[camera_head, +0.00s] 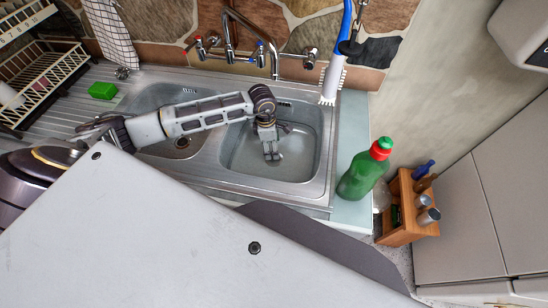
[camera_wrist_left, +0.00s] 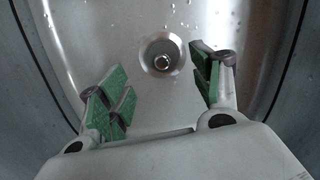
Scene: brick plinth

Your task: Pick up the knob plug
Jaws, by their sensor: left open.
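The knob plug (camera_wrist_left: 162,62) is a small metallic round knob in the drain at the bottom of a steel sink basin. In the left wrist view it sits at upper centre, ahead of the space between my left gripper's fingers. My left gripper (camera_wrist_left: 160,92) is open and empty, with green pads on its fingers. In the head view my left gripper (camera_head: 271,153) points down into the right-hand basin (camera_head: 243,148). It appears above the drain, and the plug is hidden there. No contact with the plug shows. My right gripper is not in view.
The tap (camera_head: 229,45) stands behind the basins. A green bottle (camera_head: 364,170) stands on the ledge to the right, by a wooden spice rack (camera_head: 402,222). A hanging brush (camera_head: 333,75) is at the back right. A green sponge (camera_head: 103,90) and dish rack (camera_head: 45,78) are left.

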